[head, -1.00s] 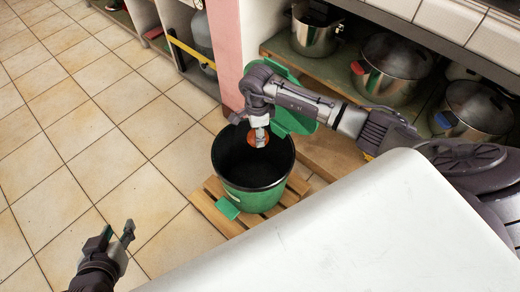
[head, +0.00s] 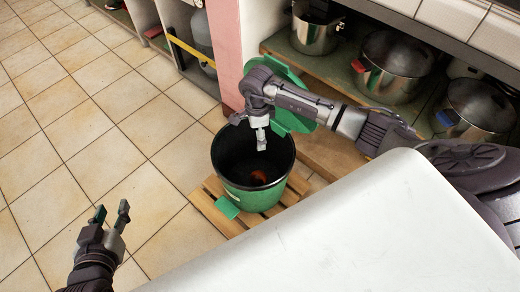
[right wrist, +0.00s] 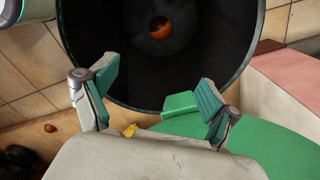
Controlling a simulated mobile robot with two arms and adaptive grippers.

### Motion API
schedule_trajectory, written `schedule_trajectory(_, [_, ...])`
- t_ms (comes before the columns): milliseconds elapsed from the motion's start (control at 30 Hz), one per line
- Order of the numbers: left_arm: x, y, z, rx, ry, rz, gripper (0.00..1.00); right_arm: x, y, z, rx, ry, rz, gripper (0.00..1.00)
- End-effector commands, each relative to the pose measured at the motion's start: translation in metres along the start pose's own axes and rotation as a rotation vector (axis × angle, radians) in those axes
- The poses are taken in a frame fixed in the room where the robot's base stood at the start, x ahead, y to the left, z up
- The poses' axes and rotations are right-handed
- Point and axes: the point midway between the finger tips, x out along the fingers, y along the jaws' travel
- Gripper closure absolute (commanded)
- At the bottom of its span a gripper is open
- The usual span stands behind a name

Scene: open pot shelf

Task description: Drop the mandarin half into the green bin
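The mandarin half (head: 258,177) is an orange round spot inside the green bin (head: 240,200), low in its dark interior. It also shows in the right wrist view (right wrist: 160,30), clear of the fingers; whether it touches the bottom I cannot tell. The bin is open, its green lid (head: 292,118) tilted back. My right gripper (head: 261,140) is above the bin's opening. In the right wrist view its teal finger pads (right wrist: 157,75) are spread apart with nothing between them. My left gripper (head: 110,212) is open and empty at lower left, away from the bin.
The bin stands on a wooden slatted base (head: 222,217) on the tiled floor. A white worktop (head: 350,235) fills the lower right. Lidded pots (head: 392,70) stand on the shelf behind. A pink wall edge (head: 229,50) is close behind the bin. The floor on the left is clear.

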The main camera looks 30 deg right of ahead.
Motion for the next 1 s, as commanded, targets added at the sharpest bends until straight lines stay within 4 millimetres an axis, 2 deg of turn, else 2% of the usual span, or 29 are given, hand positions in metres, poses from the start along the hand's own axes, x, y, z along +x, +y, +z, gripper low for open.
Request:
schedule_trajectory(233, [0.0, -0.001, 0.0, 0.0, -0.001, -0.001, 0.6, -0.001, 0.0, 0.0, 0.0, 0.0, 0.0, 0.12])
schedule_trajectory(367, [0.0, -0.001, 0.0, 0.0, -0.001, -0.001, 0.6, -0.011, -0.001, 0.0, 0.0, 0.0, -0.003, 0.12])
schedule_trajectory(800, [0.0, 0.0, 0.0, 0.0, -0.001, -0.001, 0.6, -0.098, -0.001, 0.0, -0.001, -0.001, -0.004, 0.12])
schedule_trajectory(1000, [0.0, 0.0, 0.0, 0.0, -0.001, -0.001, 0.6, -0.117, 0.0, 0.0, 0.0, 0.0, -0.001, 0.12])
